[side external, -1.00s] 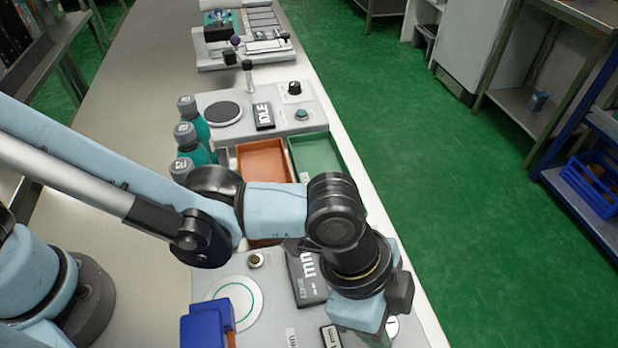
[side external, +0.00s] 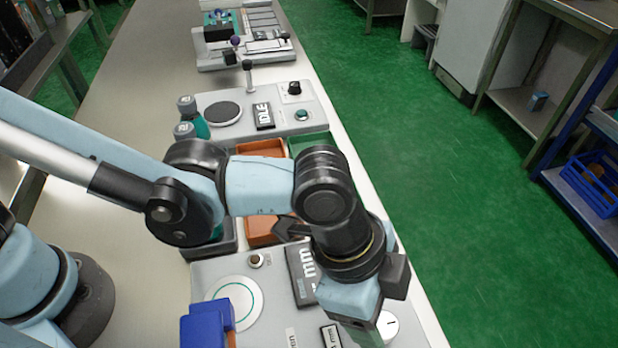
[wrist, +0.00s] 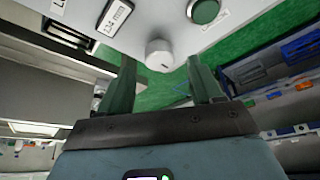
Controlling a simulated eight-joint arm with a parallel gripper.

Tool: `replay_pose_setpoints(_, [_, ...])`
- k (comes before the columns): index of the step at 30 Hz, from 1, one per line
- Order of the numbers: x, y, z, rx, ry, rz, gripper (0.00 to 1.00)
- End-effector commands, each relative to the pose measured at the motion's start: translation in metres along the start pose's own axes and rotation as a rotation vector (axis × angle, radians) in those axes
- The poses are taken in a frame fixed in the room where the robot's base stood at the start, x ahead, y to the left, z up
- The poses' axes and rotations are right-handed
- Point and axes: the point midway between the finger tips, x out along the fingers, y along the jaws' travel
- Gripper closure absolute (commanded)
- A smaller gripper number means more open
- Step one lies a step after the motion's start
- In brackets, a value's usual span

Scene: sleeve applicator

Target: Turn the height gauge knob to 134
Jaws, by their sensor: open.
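The height gauge panel (side external: 270,330) lies at the bottom of the side view under my arm. A white round knob (side external: 389,326) sits near its right edge, partly hidden by my gripper. In the wrist view the knob (wrist: 159,54) appears between the two green fingertips of my gripper (wrist: 162,62), with a small dark mark on its face. The fingers are apart and do not visibly touch it. In the side view the fingers are mostly hidden behind the wrist. A dark display marked mm (side external: 301,273) is partly covered by my arm; its number is not readable.
A white disc (side external: 240,295) and a blue block (side external: 207,322) are left of the display. A green button (wrist: 205,11) is close to the knob in the wrist view. Orange (side external: 262,230) and green trays lie behind my wrist.

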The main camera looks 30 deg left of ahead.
Motion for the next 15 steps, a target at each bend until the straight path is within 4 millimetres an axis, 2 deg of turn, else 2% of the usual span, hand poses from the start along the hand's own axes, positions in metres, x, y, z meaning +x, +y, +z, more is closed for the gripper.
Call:
replay_pose_setpoints(9, [-0.056,0.000,0.000,-0.002,0.000,0.000,0.35])
replay_pose_setpoints(15, [-0.082,0.000,0.000,-0.001,0.000,0.001,0.35])
